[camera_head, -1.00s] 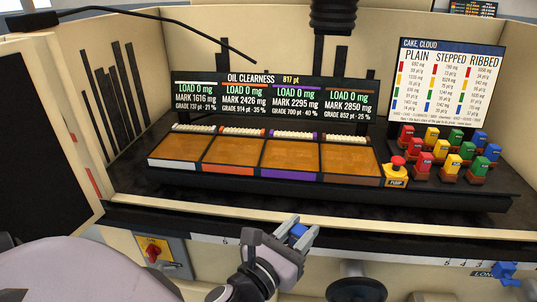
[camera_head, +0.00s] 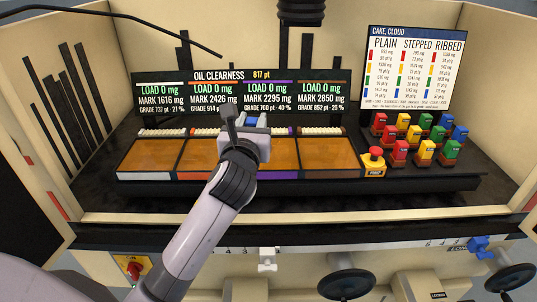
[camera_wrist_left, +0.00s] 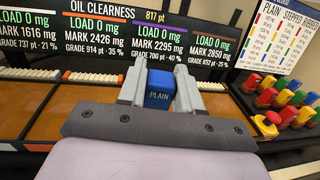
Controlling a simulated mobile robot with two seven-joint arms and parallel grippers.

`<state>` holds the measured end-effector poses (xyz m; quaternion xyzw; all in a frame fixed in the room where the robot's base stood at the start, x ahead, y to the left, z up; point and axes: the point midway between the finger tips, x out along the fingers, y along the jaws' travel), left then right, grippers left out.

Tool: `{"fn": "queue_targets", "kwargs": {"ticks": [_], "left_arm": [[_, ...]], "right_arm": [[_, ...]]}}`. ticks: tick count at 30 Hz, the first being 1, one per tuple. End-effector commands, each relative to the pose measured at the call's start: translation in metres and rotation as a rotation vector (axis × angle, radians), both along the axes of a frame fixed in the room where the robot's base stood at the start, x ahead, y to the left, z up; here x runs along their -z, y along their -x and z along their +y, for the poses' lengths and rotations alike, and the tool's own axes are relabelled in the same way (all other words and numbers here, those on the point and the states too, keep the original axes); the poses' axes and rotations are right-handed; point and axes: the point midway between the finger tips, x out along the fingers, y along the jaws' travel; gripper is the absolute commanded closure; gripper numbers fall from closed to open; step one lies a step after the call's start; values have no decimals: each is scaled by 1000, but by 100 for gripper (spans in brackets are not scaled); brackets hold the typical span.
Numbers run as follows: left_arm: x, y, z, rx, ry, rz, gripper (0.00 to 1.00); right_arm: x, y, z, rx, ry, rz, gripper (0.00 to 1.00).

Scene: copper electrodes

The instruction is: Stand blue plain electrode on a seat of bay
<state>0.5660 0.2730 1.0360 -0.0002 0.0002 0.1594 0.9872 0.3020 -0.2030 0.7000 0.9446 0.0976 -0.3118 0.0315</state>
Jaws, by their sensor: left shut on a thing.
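My left gripper (camera_head: 250,122) is shut on the blue plain electrode (camera_wrist_left: 159,90). Its "PLAIN" label faces the wrist camera; the jaws hide its sides. The gripper is in front of the bays' back edge, around the second and third bays. The bays have amber panels, such as the leftmost bay (camera_head: 150,156) and the rightmost bay (camera_head: 326,153), with pale toothed seat rows (camera_head: 163,132) behind them. The purple-marked bay (camera_head: 283,155) is partly hidden by my gripper and wrist. My right gripper is not in view.
A dark display (camera_head: 165,92) stands behind the bays, each reading LOAD 0 mg. A yellow stand with a red button (camera_head: 374,160) adjoins the rightmost bay. Several coloured electrodes (camera_head: 424,150) stand to its right, below a white chart (camera_head: 415,68). A front ledge (camera_head: 420,223) runs along the near side.

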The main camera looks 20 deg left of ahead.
Motion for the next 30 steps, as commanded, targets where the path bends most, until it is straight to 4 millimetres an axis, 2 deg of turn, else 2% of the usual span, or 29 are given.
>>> {"fn": "queue_targets", "kwargs": {"ticks": [1, 6, 12, 15, 17, 20, 30], "left_arm": [[-22, -10, 4, -21, 1, -12, 100], [-65, -31, 14, -80, 1, -10, 100], [-98, -43, 21, -119, 0, -5, 100], [-103, -46, 22, -126, 0, -3, 100], [-98, -46, 23, -129, 0, -1, 100], [-79, -46, 23, -130, -1, 4, 100], [10, -46, 22, -129, 0, 1, 100]], "right_arm": [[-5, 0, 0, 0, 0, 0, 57], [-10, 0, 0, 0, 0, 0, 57], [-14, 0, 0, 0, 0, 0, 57], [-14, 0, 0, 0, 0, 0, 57], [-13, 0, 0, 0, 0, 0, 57], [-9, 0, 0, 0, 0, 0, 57], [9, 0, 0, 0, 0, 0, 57]]}}
